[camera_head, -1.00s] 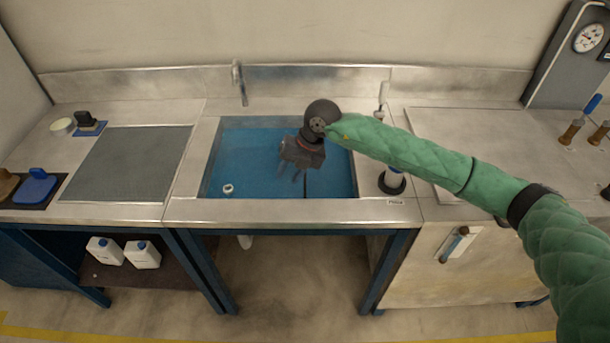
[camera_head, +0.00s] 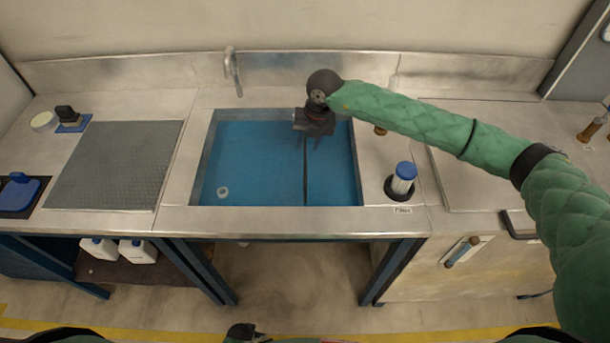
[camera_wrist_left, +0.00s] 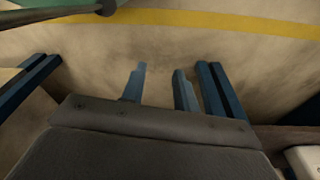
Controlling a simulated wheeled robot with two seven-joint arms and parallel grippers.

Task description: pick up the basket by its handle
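I cannot make out a basket or its handle in these views. My right gripper (camera_head: 309,138) hangs over the far part of the blue sink basin (camera_head: 250,165), pointing down. Its two thin fingers look apart, with nothing visible between them. A dark thin line (camera_head: 305,180) runs front to back in the basin below it. In the left wrist view, my left gripper (camera_wrist_left: 158,85) has its two fingers apart, empty, with bare floor behind them.
A blue-capped cylinder (camera_head: 404,177) stands in a black ring right of the basin. A faucet (camera_head: 233,72) is behind it. A dark loop (camera_head: 519,225) sits at the right counter's front edge. White bottles (camera_head: 138,250) stand on the lower shelf. A grey mat (camera_head: 115,165) lies left.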

